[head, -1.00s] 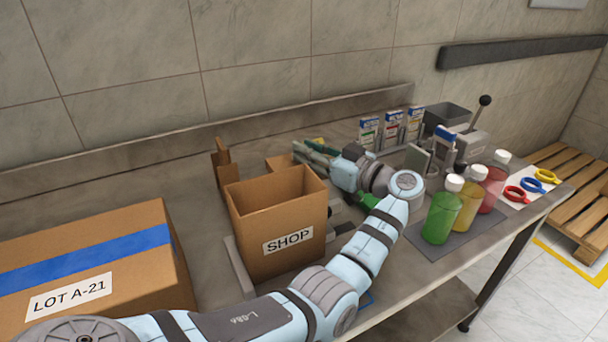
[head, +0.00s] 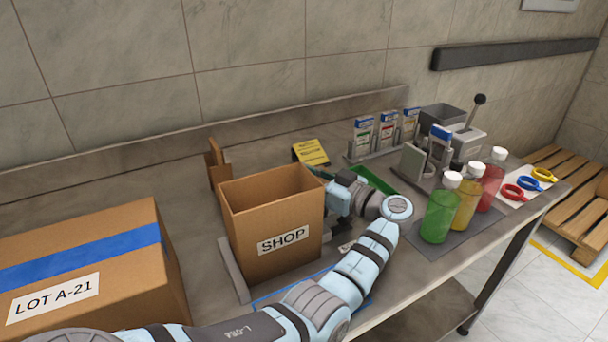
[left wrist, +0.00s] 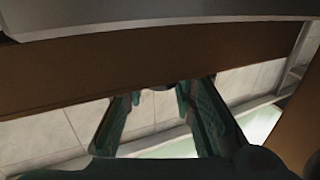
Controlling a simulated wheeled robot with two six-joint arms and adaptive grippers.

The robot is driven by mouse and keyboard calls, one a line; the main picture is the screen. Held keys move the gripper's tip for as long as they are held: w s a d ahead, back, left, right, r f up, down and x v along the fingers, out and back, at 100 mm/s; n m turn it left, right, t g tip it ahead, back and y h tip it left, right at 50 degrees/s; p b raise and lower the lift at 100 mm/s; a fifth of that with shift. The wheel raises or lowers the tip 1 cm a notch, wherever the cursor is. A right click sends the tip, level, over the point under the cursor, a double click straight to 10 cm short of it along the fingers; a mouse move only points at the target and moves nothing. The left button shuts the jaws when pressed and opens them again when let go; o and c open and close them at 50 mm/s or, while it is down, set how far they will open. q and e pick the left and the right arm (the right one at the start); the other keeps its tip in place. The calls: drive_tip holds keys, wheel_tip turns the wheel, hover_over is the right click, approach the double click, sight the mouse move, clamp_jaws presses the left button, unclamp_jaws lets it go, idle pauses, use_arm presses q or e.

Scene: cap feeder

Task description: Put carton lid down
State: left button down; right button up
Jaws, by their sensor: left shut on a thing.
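The SHOP carton (head: 275,235) stands upright on the bench with its top open. My left gripper is behind its right side in the head view, where the fingers and anything in them are hidden. In the left wrist view my left gripper (left wrist: 160,95) shows two dark green fingers reaching to a brown cardboard panel (left wrist: 120,65), which looks like the carton lid and is held at the fingertips. Another brown cardboard surface (left wrist: 300,130) shows at the right there. My right gripper is not in view.
A taped LOT A-21 box (head: 85,265) stands at left. A brown cardboard piece (head: 216,165) stands behind the carton. A yellow notice (head: 310,152) and green tray (head: 372,180) are beyond my wrist. Several bottles, including a green one (head: 438,215), stand at right.

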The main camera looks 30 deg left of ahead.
use_arm(q)
drive_tip(key=shift+f, duration=0.15)
drive_tip(key=c, duration=1.4)
unclamp_jaws()
drive_tip(key=shift+o, duration=0.3)
